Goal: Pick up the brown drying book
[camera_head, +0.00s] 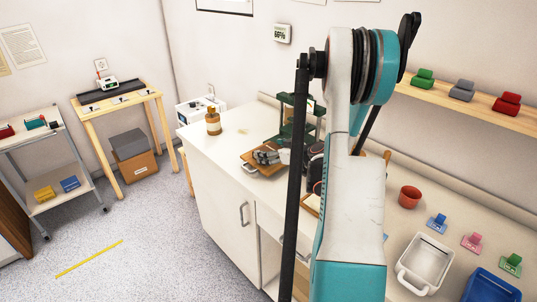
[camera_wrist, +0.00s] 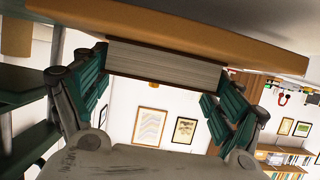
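In the wrist view a thick orange-brown panel (camera_wrist: 180,22) spans the top, with a pale grey block of page-like layers (camera_wrist: 165,66) against it. This looks like the brown book, though I cannot tell whether the panel is its cover or a board. My gripper (camera_wrist: 155,85) has its two teal-padded fingers spread wide, near the ends of the block; contact is unclear. In the head view my gripper (camera_head: 268,156) is low over a brown board (camera_head: 247,157) on the white counter. My arm and the gripper hide most of the book there.
A dark green rack (camera_head: 300,103) stands close behind my gripper and shows at left in the wrist view (camera_wrist: 22,95). A brown bottle (camera_head: 213,122) stands on the counter (camera_head: 205,140). A red pot (camera_head: 410,196) and white tub (camera_head: 425,262) are to the right.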

